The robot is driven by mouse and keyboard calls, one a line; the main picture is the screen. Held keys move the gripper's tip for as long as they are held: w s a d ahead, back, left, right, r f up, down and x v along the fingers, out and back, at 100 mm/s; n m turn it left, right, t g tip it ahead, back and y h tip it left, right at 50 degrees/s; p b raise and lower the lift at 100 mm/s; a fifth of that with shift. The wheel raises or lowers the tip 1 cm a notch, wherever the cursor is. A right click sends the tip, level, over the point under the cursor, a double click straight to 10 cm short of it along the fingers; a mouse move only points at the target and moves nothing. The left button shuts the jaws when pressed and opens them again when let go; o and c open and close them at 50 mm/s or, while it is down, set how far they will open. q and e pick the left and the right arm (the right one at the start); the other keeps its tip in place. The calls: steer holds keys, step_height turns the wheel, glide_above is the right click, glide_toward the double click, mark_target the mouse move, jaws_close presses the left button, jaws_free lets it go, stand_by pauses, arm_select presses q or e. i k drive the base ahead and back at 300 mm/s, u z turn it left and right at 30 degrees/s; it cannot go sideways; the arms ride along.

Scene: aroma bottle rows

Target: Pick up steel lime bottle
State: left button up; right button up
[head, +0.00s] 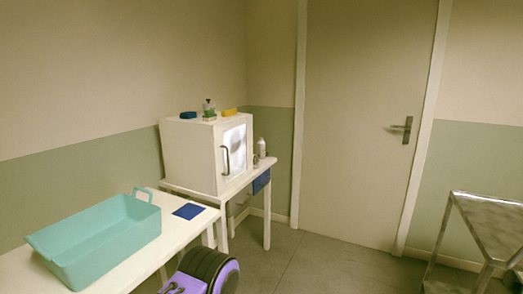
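A small bottle (208,107) with a dark top and a greyish and green body stands on top of the white cabinet (199,157); it may be the steel lime bottle, but it is too small to be sure. A pale grey-white bottle (262,148) stands on the small table to the right of the cabinet. A smaller item (255,160) stands beside it, too small to make out.
A blue item (188,115) and a yellow item (229,112) flank the bottle on the cabinet. A teal tub (105,240) and a blue mat (188,211) are on the near white table (145,275). A metal cart (487,232) stands right. Floor before the door (367,130) is clear.

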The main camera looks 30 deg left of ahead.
mark_target(260, 145)
steer(key=u, duration=0.1)
steer(key=i, duration=3.8)
steer(key=u, duration=1.85)
steer(key=k, duration=0.15)
steer(key=u, duration=0.7)
